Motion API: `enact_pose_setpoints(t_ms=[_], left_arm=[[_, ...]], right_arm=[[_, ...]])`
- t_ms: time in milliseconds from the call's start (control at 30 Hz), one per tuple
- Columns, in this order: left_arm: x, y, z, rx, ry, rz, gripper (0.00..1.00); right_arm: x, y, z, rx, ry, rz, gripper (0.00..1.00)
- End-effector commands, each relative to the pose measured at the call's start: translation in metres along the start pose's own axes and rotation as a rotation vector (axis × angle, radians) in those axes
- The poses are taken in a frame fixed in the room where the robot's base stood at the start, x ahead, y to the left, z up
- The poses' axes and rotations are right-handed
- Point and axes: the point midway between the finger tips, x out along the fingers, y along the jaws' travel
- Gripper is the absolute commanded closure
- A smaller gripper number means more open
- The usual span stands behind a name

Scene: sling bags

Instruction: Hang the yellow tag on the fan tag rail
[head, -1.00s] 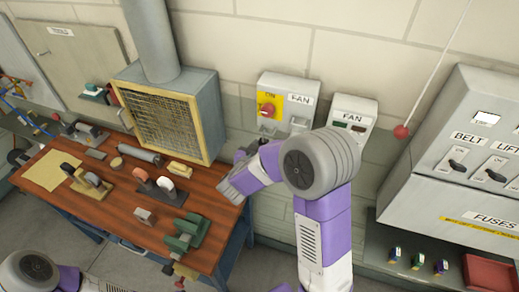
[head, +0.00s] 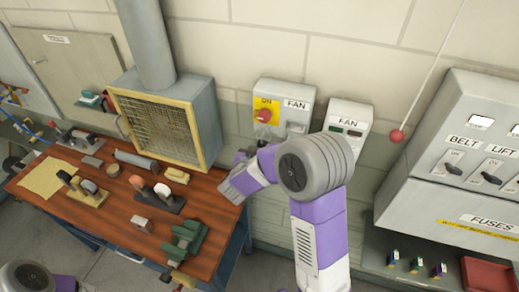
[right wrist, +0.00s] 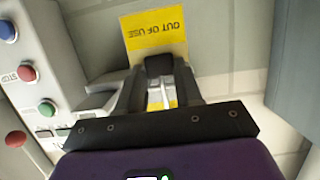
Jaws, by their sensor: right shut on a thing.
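The yellow tag (right wrist: 157,28), printed OUT OF USE, shows in the right wrist view. My right gripper (right wrist: 158,70) is shut on its near edge, and the tag stands out beyond the fingertips. The tag cannot be made out there. I cannot make out the fan tag rail clearly, nor whether the tag touches anything. My left gripper is out of view.
A second FAN box (head: 349,118) is on the wall to the right, near a hanging red ball (head: 397,136). A caged fan unit (head: 165,125) stands at the back of the cluttered wooden bench (head: 110,222). A grey button box (right wrist: 40,60) is left of the tag in the wrist view.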

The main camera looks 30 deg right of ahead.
Motion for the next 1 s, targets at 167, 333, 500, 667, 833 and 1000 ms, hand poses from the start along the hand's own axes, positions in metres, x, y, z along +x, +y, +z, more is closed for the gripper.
enact_pose_setpoints(t_ms=[167, 333, 500, 667, 833, 1000], left_arm=[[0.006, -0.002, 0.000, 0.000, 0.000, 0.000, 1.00], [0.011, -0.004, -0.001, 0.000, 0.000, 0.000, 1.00], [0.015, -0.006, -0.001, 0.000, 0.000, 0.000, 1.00], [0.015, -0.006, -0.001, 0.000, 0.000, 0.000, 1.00], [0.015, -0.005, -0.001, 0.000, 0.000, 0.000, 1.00], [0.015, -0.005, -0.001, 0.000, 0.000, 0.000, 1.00]], right_arm=[[0.003, 0.000, 0.009, -0.001, 0.000, 0.001, 1.00], [0.004, 0.000, 0.015, -0.002, 0.000, 0.001, 1.00], [0.006, 0.000, 0.021, -0.001, 0.000, 0.001, 1.00], [0.006, 0.000, 0.021, -0.001, 0.000, 0.001, 1.00], [0.006, 0.000, 0.021, -0.001, 0.000, 0.001, 0.56], [0.006, 0.000, 0.021, 0.000, 0.000, 0.000, 0.36]])
